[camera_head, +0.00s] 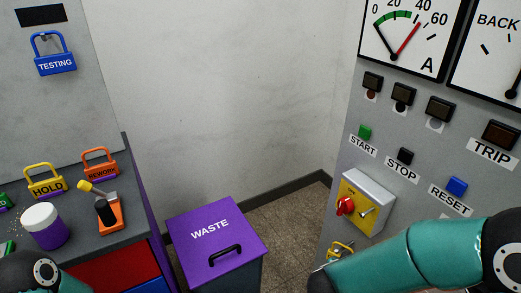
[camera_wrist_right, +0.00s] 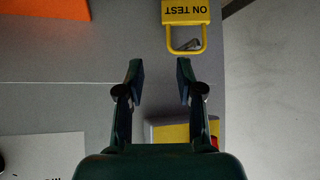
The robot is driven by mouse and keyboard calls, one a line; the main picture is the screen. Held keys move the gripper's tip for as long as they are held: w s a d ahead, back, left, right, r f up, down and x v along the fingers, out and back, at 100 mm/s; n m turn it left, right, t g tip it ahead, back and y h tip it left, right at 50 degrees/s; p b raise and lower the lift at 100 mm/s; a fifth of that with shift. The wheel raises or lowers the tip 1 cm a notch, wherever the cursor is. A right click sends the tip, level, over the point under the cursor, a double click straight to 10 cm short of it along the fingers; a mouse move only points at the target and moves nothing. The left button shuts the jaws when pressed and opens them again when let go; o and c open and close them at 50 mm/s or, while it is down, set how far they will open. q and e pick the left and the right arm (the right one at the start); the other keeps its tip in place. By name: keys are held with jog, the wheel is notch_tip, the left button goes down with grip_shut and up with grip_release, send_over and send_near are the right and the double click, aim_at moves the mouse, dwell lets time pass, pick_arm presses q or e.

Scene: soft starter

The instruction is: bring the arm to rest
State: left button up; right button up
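My right arm (camera_head: 430,255) is teal and reaches in from the right, low in front of the panel in the head view. Its gripper is hidden there. In the right wrist view my right gripper (camera_wrist_right: 160,80) is open, with nothing between its fingers. A yellow ON TEST padlock (camera_wrist_right: 187,12) is just beyond the fingertips, its shackle around a small metal piece. Part of a yellow padlock (camera_head: 340,249) also shows beside my arm in the head view. A piece of my left arm (camera_head: 42,273) shows at the bottom left; its gripper is out of view.
The grey panel carries a red rotary switch (camera_head: 345,206) on a yellow plate, several buttons and meters. A purple WASTE bin (camera_head: 185,234) stands on the floor. The left bench holds HOLD (camera_head: 46,186) and REWORK (camera_head: 101,167) padlocks and a white-lidded jar (camera_head: 44,227).

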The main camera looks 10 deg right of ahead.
jog(key=s+a+f+n+g+y, duration=0.1)
jog(key=s+f+n+y, duration=0.1)
jog(key=f, duration=0.7)
jog(key=s+a+f+n+g+y, duration=0.1)
jog(key=s+f+n+y, duration=0.15)
jog(key=f, duration=0.75)
jog(key=s+a+f+n+g+y, duration=0.1)
jog(key=s+a+f+y, duration=0.25)
jog(key=a, duration=0.25)
jog(key=s+a+n+g+y, duration=0.2)
jog(key=s+a+g+y, duration=0.1)
jog(key=s+a, duration=0.4)
notch_tip(320, 180, up, 14)
jog(key=p, duration=1.5)
jog(key=shift+w+d+r, duration=0.15)
jog(key=shift+w+d, duration=0.1)
jog(key=shift+w, duration=0.2)
jog(key=shift+m, duration=0.25)
jog(key=shift+s, duration=0.1)
